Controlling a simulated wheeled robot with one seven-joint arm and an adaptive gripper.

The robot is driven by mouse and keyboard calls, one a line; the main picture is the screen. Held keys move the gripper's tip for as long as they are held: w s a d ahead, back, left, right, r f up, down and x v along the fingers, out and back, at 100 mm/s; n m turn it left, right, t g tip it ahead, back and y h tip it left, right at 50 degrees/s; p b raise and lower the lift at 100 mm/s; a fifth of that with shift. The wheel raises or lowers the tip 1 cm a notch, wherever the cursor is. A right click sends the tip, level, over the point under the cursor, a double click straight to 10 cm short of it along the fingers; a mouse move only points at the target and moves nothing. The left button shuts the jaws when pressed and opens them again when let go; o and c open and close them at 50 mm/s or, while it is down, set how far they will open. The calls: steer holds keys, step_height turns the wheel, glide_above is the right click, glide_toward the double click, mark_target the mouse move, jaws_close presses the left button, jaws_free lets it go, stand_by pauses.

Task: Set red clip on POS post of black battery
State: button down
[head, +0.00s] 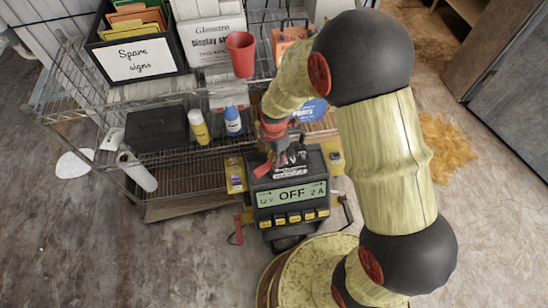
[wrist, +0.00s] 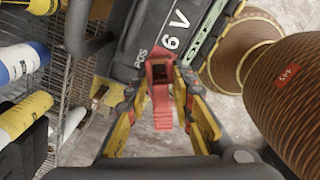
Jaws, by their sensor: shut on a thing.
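My gripper (wrist: 158,95) is shut on the red clip (wrist: 162,118), which sits between its yellow fingers in the wrist view. The clip's far end is at the edge of a black casing (wrist: 146,35) marked POS and 6 V. The POS post is not clearly visible, and I cannot tell whether the clip touches it. The clip is hard to separate from the gripper there.
A wire shelf (head: 180,180) stands at the left, holding a blue-and-white bottle (head: 232,120), a yellow-and-white bottle (head: 199,127) and a black box (head: 157,131). A red cup (head: 240,54) is on its upper level. A yellow pack (head: 235,176) is left of the unit. Floor is open at lower left.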

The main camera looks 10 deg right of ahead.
steer(key=shift+f, duration=0.6)
steer(key=c, duration=1.5)
jaws_free()
steer(key=shift+o, duration=0.2)
step_height(320, 180, up, 12)
